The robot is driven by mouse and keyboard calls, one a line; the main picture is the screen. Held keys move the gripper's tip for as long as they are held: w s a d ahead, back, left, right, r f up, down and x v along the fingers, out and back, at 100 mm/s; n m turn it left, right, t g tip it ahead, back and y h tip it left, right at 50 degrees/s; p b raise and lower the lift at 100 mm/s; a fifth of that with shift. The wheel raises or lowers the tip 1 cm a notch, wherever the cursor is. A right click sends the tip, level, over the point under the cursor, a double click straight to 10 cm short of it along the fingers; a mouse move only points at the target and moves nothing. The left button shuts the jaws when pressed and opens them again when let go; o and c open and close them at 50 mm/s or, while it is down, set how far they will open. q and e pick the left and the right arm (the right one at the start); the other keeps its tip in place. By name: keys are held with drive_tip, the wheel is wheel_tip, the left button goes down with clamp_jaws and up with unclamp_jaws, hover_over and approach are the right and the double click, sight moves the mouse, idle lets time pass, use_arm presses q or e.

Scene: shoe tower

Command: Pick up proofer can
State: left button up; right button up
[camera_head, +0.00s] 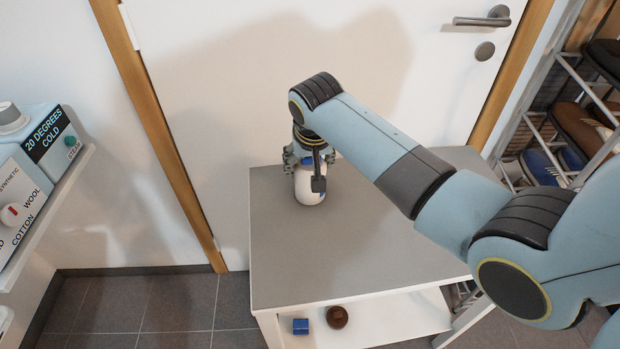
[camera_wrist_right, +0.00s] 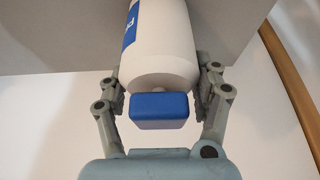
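The proofer can (camera_head: 308,188) is a white bottle with a blue label and a blue cap. It is upright at the back left of the grey-topped table. My right gripper (camera_head: 308,158) is over it from above. In the right wrist view the can (camera_wrist_right: 160,55) lies between the two fingers of the gripper (camera_wrist_right: 160,80), its blue cap toward the palm. The fingers flank the can closely on both sides; whether they press on it I cannot tell. The can's base is out of the wrist view. My left gripper is not in view.
The table (camera_head: 360,240) is otherwise bare on top. Its lower shelf holds a blue box (camera_head: 300,326) and a brown round object (camera_head: 337,317). A white door (camera_head: 220,90) stands close behind.

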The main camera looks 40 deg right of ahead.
drive_tip(key=c, duration=0.7)
drive_tip(key=shift+o, duration=0.2)
